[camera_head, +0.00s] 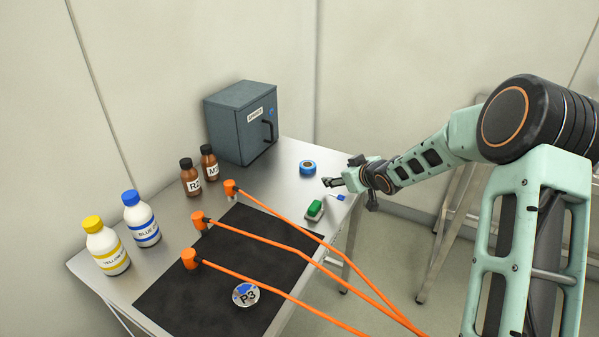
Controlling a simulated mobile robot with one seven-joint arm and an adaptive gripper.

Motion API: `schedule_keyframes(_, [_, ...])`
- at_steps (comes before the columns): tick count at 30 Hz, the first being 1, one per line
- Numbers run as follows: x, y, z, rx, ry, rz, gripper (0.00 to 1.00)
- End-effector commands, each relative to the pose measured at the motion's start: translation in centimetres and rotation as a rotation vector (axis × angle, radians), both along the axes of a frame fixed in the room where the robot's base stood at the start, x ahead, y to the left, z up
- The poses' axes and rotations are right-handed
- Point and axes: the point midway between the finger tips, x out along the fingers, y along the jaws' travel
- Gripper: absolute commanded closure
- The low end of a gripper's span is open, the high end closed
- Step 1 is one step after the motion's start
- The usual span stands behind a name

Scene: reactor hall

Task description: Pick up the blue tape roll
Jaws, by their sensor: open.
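The blue tape roll (308,168) lies flat on the metal table, to the right of the grey cabinet's front and near the table's right edge. It is a short blue ring with a lighter center. My gripper (331,183) is a little below and to the right of the roll in the picture, apart from it. Its jaws are open and point left, with nothing visible between them. The exact height of the gripper above the table cannot be told from this view.
A grey cabinet (241,124), two brown bottles (191,180), a blue-capped bottle (142,222) and a yellow-capped bottle (107,249) stand along the wall. Orange hoses (300,252) cross the black mat (165,290), which holds a round P3 piece (246,294).

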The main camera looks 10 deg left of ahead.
Motion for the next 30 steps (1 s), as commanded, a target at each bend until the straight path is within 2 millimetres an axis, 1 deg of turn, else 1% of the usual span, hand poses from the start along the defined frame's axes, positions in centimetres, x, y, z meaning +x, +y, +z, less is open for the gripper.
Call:
schedule_keyframes(1, [0.0,0.9,0.0,0.078,0.0,-0.005,0.4])
schedule_keyframes(3, [0.0,2.2,0.5,0.169,0.0,-0.007,0.4])
schedule_keyframes(6, [0.1,3.3,0.9,0.246,0.001,-0.009,0.4])
schedule_keyframes(8, [0.4,3.9,0.9,0.269,0.002,-0.008,0.4])
schedule_keyframes(15, [2.9,5.8,-0.5,0.274,0.001,-0.006,0.4])
schedule_keyframes(18, [3.7,6.3,-1.0,0.273,0.001,-0.008,0.4])
schedule_keyframes(25, [4.7,7.0,-1.5,0.273,0.002,-0.008,0.4])
schedule_keyframes(30, [6.5,8.2,-2.2,0.272,0.001,-0.007,0.4])
